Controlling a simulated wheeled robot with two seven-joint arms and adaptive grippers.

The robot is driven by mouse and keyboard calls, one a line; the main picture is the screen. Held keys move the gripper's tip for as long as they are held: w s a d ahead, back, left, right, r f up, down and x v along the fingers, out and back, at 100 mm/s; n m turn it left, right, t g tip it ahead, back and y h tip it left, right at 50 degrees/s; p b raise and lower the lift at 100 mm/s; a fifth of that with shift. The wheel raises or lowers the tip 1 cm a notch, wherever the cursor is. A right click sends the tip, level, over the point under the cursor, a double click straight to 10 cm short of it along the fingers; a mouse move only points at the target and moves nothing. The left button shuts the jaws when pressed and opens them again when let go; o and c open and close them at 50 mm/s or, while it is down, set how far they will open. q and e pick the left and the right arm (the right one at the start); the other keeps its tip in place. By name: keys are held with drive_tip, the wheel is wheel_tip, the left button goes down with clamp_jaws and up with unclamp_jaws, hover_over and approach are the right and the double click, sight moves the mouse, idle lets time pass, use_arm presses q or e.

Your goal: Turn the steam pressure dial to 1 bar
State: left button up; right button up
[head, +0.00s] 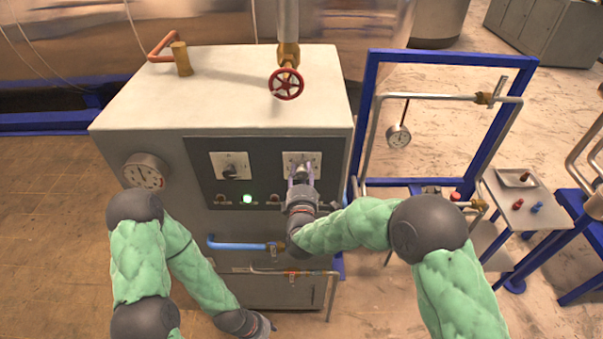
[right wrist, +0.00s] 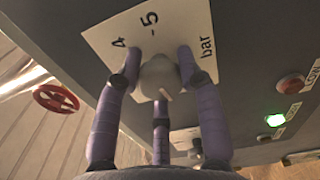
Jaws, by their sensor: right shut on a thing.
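The steam pressure dial's white plate (head: 290,158) is at the right of the dark panel on the grey cabinet. In the right wrist view the dial's grey knob (right wrist: 158,72) has a pale pointer mark, and the plate (right wrist: 110,35) shows "4", "5" and "bar". The rest of the scale is hidden. My right gripper (head: 301,172) reaches the panel from the front, its purple fingers (right wrist: 158,80) shut around the knob. My left gripper (head: 262,328) hangs low at the bottom, far from the dial; its fingers are not clear.
A second dial (head: 231,171) sits left on the same panel, with a lit green button (head: 247,199) below. A round gauge (head: 145,171), a blue handle pipe (head: 235,244) and a red valve wheel (head: 286,84) are around the cabinet. A blue frame (head: 447,57) stands at right.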

drive_tip(key=shift+d+f, duration=0.1)
drive_tip(key=shift+f, duration=0.2)
drive_tip(key=o, duration=1.1)
drive_tip(key=shift+o, duration=0.2)
drive_tip(key=shift+d+r, duration=0.15)
drive_tip(key=shift+r, duration=0.1)
drive_tip(key=shift+s, duration=0.65)
drive_tip(key=s, duration=1)
drive_tip(key=shift+s, duration=0.4)
